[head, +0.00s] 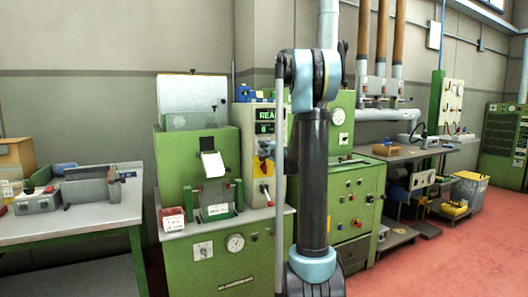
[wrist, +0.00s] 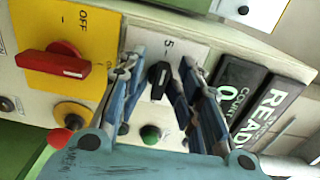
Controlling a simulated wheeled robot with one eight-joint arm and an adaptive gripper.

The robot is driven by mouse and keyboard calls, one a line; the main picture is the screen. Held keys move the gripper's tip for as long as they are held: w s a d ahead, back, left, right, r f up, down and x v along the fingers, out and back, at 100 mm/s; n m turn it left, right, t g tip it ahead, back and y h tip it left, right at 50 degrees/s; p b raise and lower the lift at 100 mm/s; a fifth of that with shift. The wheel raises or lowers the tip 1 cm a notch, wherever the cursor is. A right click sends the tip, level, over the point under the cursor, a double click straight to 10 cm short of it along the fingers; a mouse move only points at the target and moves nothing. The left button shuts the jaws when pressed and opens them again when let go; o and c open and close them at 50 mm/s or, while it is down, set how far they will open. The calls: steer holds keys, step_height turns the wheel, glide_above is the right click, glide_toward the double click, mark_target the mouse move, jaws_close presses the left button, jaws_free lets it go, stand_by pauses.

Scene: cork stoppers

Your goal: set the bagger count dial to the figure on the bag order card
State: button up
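In the wrist view a black pointer knob (wrist: 157,76), the likely count dial, sits on a white plate marked "5". My gripper (wrist: 162,65) has its two blue fingers apart, one on each side of the knob. A gap shows between the knob and the fingers; contact cannot be made out. In the head view my arm stands in front of the green machine, and the gripper is not clearly visible.
A display (wrist: 232,95) shows "0" and "COUNT" beside a READY sign (wrist: 270,112). A grey workbench (head: 85,217) stands at left.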

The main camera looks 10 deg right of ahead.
steer(key=v, duration=1.2)
steer(key=s+a+f+n+g+y, duration=0.1)
steer(key=s+a+f+n+g, duration=0.4)
steer(key=s, duration=0.5)
steer(key=s+a+f+n+g, duration=0.3)
steer(key=s+a+f+n, duration=0.3)
steer(key=s, duration=0.5)
steer(key=s+d+f+n+g+h, duration=0.1)
steer(key=s+f, duration=0.3)
steer(key=s, duration=0.4)
steer(key=s+d+f+n+g+h, duration=0.1)
steer(key=s+d+f+g+h, duration=0.2)
steer(key=s, duration=0.5)
steer(key=s+d+f+n+g+h, duration=0.1)
steer(key=s+d+f+g+h, duration=0.1)
steer(key=s+f, duration=0.5)
steer(key=shift+s+d+f+g+h, duration=0.25)
steer(key=shift+s+d+g, duration=0.35)
steer(key=shift+d, duration=0.4)
steer(key=shift+s, duration=0.1)
